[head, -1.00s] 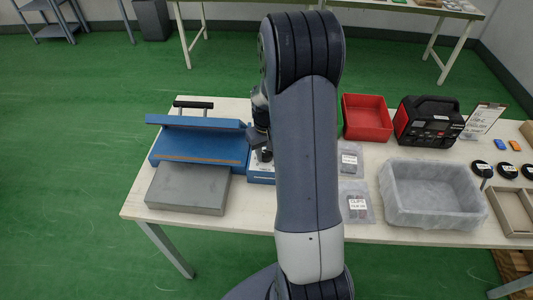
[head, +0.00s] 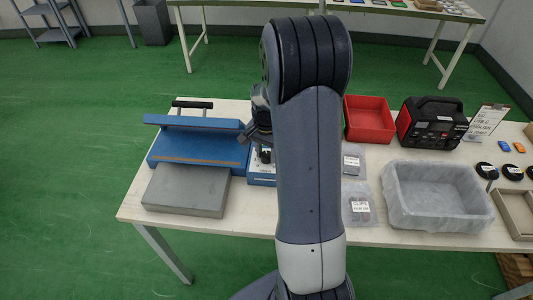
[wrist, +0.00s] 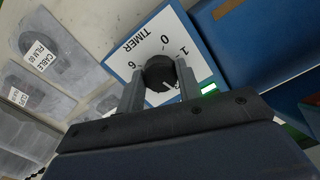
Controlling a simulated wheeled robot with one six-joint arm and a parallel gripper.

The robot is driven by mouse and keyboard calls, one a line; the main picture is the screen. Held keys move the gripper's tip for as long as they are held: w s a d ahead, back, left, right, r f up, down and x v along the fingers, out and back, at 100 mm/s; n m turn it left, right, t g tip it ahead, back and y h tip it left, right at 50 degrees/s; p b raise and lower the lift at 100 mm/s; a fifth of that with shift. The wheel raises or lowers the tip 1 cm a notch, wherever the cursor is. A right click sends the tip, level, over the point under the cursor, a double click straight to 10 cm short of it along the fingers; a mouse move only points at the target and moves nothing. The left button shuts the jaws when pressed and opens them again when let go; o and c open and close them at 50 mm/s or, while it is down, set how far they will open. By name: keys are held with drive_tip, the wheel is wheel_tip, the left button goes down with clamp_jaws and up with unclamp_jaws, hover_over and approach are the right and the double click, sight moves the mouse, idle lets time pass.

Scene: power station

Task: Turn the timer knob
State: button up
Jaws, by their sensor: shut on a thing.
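The timer knob (wrist: 158,73) is a round black knob on a white panel (wrist: 150,42) marked TIMER, with the figures 0, 1 and 6 around it. A pale pointer line shows on the knob, toward the lower right in the wrist view. My gripper (wrist: 160,79) is shut on the knob, one finger on each side. In the head view the blue timer box (head: 262,174) is partly hidden behind my arm. My gripper (head: 263,147) is only partly visible there, at the box.
A blue press-like device (head: 196,145) and a grey plate (head: 186,190) lie left of the box. Labelled bags (head: 357,205), a red tray (head: 369,118), a black-and-red device (head: 431,122) and a grey bin (head: 437,222) stand to the right. The table front at left is bare.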

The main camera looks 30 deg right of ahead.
sight(266, 154)
drive_tip(key=shift+m, duration=1.1)
drive_tip(key=o, duration=1)
drive_tip(key=shift+r, duration=0.1)
wheel_tip(266, 154, up, 11)
drive_tip(key=shift+f, duration=0.2)
wheel_tip(266, 154, down, 11)
drive_tip(key=shift+r, duration=0.1)
